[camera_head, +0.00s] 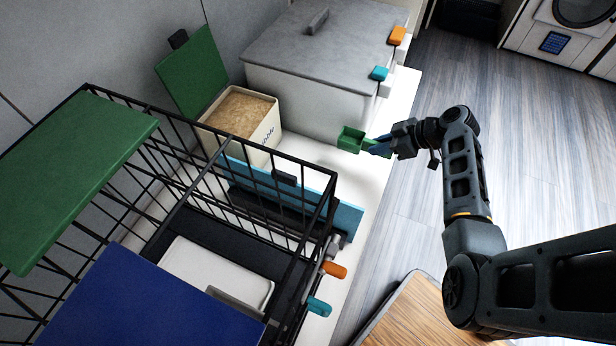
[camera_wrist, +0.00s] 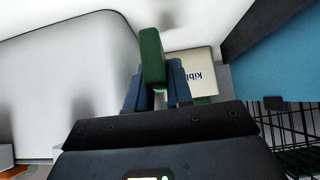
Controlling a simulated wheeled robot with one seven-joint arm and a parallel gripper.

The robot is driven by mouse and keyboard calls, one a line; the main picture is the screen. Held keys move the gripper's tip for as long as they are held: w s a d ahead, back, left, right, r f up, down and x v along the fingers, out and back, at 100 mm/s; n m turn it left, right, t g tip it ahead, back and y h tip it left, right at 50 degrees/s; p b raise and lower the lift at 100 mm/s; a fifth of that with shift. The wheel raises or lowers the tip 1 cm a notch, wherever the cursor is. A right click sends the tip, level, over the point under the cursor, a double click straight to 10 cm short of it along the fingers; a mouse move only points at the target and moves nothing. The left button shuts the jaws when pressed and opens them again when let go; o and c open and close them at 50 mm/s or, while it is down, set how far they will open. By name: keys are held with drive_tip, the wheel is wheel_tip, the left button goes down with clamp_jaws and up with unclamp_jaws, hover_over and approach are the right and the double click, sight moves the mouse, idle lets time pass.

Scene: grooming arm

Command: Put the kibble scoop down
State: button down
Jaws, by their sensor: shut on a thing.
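The kibble scoop (camera_head: 350,139) is green with a squarish cup. My gripper (camera_head: 378,147), with blue fingers, is shut on its handle at the front edge of the white counter. The bin also shows in the wrist view (camera_wrist: 192,70).
A white box with a grey lid (camera_head: 318,45) stands behind the scoop, with orange and teal latches at its side. A black wire crate (camera_head: 335,185) with a blue panel (camera_head: 347,219) stands in front. Bare white counter (camera_head: 330,156) lies between them.

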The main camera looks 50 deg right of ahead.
drive_tip(key=w+a+f, duration=0.2)
drive_tip(key=a, duration=0.1)
drive_tip(key=w+a+f, duration=0.2)
drive_tip(key=a, duration=0.1)
drive_tip(key=w+a+f, duration=0.3)
drive_tip(key=shift+w+a+b, duration=0.1)
drive_tip(key=shift+a+b, duration=0.1)
drive_tip(key=shift+b, duration=0.2)
drive_tip(key=shift+f+b, duration=0.5)
drive_tip(key=shift+f, duration=1.45)
drive_tip(key=c, duration=1)
unclamp_jaws()
drive_tip(key=p+v, duration=0.2)
drive_tip(key=v, duration=1)
